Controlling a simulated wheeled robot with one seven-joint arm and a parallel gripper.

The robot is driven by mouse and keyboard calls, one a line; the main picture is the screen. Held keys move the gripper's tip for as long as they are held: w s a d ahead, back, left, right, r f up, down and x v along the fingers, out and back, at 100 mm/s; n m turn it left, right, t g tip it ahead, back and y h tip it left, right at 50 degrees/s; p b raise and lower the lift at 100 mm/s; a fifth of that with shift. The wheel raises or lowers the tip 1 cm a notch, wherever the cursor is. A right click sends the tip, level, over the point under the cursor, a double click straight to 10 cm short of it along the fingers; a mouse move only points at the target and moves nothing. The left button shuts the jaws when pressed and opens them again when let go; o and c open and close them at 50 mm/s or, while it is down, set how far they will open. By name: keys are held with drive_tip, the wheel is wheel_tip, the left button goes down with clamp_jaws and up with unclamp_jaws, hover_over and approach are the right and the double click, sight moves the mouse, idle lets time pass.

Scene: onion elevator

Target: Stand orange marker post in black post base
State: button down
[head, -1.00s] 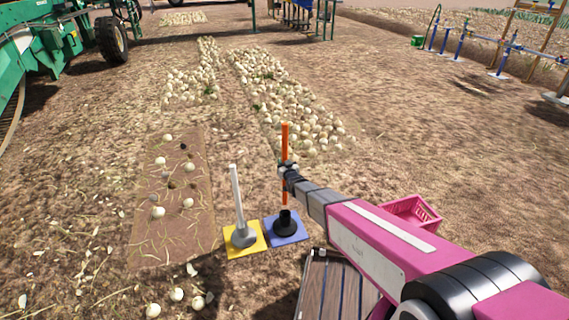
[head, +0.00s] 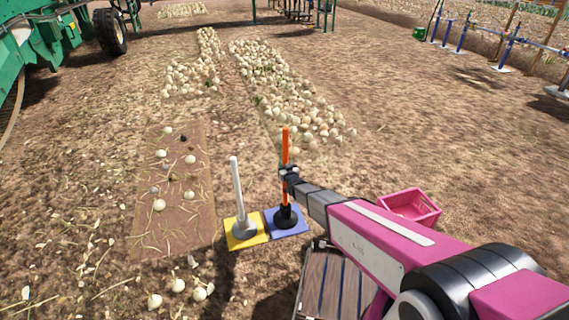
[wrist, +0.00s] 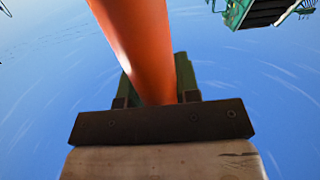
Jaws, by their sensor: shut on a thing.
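The orange marker post (head: 285,140) stands nearly upright in my gripper (head: 288,173). My gripper is shut on it around its middle. The black post base (head: 285,218) sits on a blue square mat (head: 298,227). The post's lower end meets the top of the base's collar; how deep it sits inside cannot be told. In the wrist view the orange post (wrist: 138,45) runs up between the dark fingers of my gripper (wrist: 156,88). The base is not visible there.
A white post (head: 237,185) stands in a grey base on a yellow mat (head: 245,241), close on the left. A pink crate (head: 410,208) is to the right. A slatted wooden surface (head: 335,285) lies in front. Onion rows (head: 285,85) lie behind; bare soil is at right.

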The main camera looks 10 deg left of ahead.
wheel_tip(320, 180, down, 9)
drive_tip(key=shift+r, duration=0.2)
idle(0.8)
idle(0.3)
drive_tip(key=c, duration=0.8)
unclamp_jaws()
drive_tip(key=shift+o, duration=0.2)
drive_tip(key=shift+f, duration=0.1)
drive_tip(key=v, duration=1)
drive_tip(key=shift+s+d, duration=0.2)
drive_tip(key=shift+s, duration=0.15)
